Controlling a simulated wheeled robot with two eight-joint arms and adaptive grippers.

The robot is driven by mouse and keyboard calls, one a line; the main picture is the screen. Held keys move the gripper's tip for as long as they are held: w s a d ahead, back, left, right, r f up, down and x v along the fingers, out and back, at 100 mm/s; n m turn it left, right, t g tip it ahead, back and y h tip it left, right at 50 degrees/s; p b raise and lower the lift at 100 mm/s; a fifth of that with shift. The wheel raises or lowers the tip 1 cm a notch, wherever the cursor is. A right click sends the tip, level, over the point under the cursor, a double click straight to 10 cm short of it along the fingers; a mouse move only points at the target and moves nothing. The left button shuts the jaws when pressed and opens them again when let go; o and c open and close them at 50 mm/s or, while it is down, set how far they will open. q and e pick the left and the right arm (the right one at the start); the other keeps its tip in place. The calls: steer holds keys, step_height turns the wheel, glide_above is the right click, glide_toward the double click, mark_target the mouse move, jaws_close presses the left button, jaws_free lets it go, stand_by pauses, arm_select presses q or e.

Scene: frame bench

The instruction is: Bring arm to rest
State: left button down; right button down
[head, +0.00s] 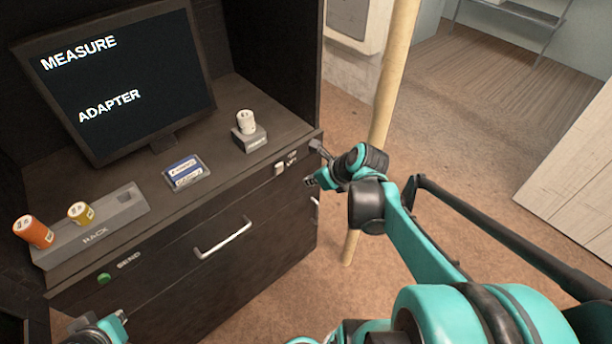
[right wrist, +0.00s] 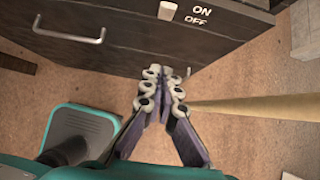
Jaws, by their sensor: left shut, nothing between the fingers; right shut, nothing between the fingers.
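My right gripper (head: 316,146) is at the right front corner of the bench in the head view. In the right wrist view its fingers (right wrist: 166,74) are together with nothing between them, in front of the bench face and apart from the white switch (right wrist: 167,11) marked ON and OFF. My left gripper (head: 119,318) shows only in part at the lower left edge of the head view, in front of the bench; it is shut. Its arm is mostly out of the picture.
The monitor (head: 125,75) reads MEASURE and ADAPTER. The rack (head: 122,212) has an orange cylinder (head: 34,231) and a yellow one (head: 82,213). A white cylinder (head: 246,121) stands on a grey block. A blue-white card (head: 186,172) lies mid-bench. A pole (head: 390,90) stands beside the bench.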

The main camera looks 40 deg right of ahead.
stand_by(0.6)
steer(key=s+a+n, duration=0.3)
steer(key=a+n, duration=0.5)
steer(key=n, duration=0.9)
steer(key=s+a+n, duration=0.4)
steer(key=a+n, duration=0.5)
steer(key=n, duration=0.9)
steer(key=shift+a+r+g+h+b, duration=0.15)
steer(key=shift+r+g+h+b, duration=0.2)
steer(key=shift+b, duration=0.1)
